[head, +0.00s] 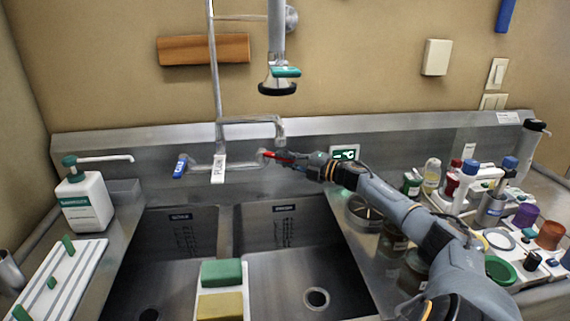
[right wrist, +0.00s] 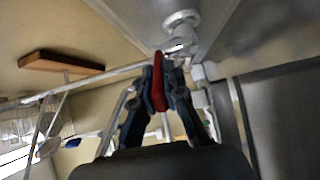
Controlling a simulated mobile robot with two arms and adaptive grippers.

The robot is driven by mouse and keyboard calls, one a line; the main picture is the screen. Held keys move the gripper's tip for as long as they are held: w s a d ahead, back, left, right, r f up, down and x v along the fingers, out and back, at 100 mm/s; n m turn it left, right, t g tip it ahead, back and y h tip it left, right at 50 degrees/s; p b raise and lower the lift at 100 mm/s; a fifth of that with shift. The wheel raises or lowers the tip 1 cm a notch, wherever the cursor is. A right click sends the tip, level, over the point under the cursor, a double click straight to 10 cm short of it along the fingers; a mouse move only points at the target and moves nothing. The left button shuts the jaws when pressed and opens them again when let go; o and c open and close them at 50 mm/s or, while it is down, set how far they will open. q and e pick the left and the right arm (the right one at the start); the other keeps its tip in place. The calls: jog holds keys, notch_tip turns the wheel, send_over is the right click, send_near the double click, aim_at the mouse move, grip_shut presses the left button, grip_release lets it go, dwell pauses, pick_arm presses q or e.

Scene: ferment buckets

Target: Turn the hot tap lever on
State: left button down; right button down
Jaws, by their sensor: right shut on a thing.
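The red hot tap lever (head: 280,157) sticks out at the right end of the tap body above the double sink. My right gripper (head: 296,160) reaches in from the right and is shut on it. In the right wrist view the red lever (right wrist: 158,80) lies between the two fingers of my right gripper (right wrist: 160,90). The blue lever (head: 181,166) is at the left end of the tap, apart from my gripper. My left gripper is in neither view.
Two steel basins lie below, with a green sponge (head: 221,272) and a yellow sponge (head: 220,306) on the divider. A spray head (head: 279,80) hangs above the tap. A soap bottle (head: 85,202) stands left; bottles and jars crowd the right counter.

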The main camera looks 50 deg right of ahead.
jog(key=shift+f, duration=0.1)
jog(key=c, duration=1.4)
grip_release()
jog(key=v, duration=1.2)
